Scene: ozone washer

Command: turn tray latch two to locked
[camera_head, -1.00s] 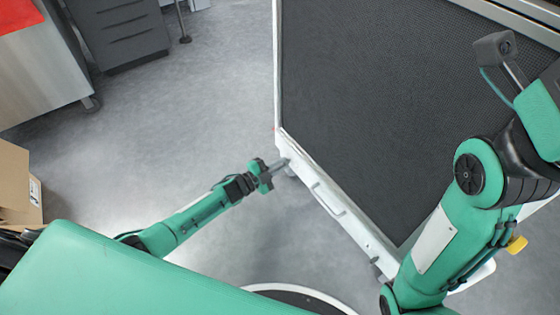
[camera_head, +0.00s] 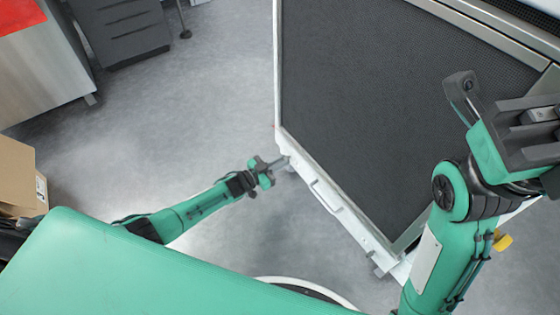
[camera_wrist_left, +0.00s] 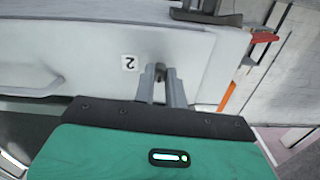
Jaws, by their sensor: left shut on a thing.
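The white tray front (camera_head: 335,200) runs diagonally below a dark mesh panel (camera_head: 350,100). In the left wrist view, the white panel (camera_wrist_left: 70,50) carries a label "2" (camera_wrist_left: 130,63), seen upside down. Tray latch two (camera_wrist_left: 160,70) is a small dark grey knob beside that label. My left gripper (camera_wrist_left: 161,75) is shut on the latch, with a finger on each side. In the head view, my left gripper (camera_head: 284,162) reaches the tray's far left corner, and the latch is too small to make out. My right gripper (camera_head: 530,135) is high at the right edge, partly cut off.
A white handle bar (camera_head: 325,197) sits on the tray front, right of my left gripper. A yellow knob (camera_head: 502,242) shows beside my right arm. A cardboard box (camera_head: 18,180) and grey cabinets (camera_head: 118,30) stand at left. The floor between is clear.

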